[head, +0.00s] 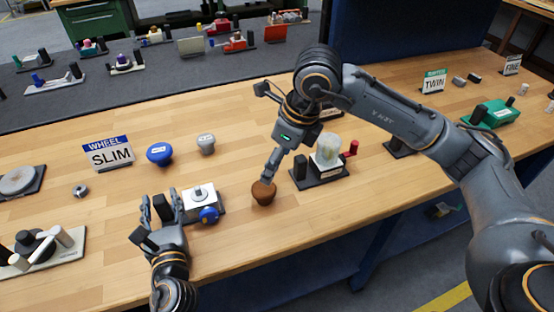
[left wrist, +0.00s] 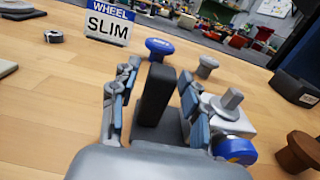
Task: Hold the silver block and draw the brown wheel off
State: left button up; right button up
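The silver block (head: 207,195) has a grey stem on top and a blue knob (head: 209,215) on its front side. It also shows in the left wrist view (left wrist: 238,124). A black post (head: 162,207) stands left of the block. My left gripper (head: 160,203) has its fingers spread around this post, with gaps visible in the left wrist view (left wrist: 155,100). The brown wheel (head: 263,193), mushroom-shaped, is apart from the block, at the table to its right. My right gripper (head: 267,178) has its fingertips at the wheel's top; whether they grip it is unclear.
A WHEEL SLIM sign (head: 108,153), a blue knob (head: 159,154) and a grey knob (head: 206,144) stand behind the block. A black base with a translucent part and red handle (head: 350,150) is right of the wheel. The wood around the brown wheel is clear.

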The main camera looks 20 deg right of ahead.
pick_arm(q)
jog(key=shift+s+f, duration=0.15)
jog(key=shift+s, duration=0.35)
jog(key=s, duration=1.1)
jog(key=shift+d, duration=0.1)
jog(key=shift+s, duration=0.1)
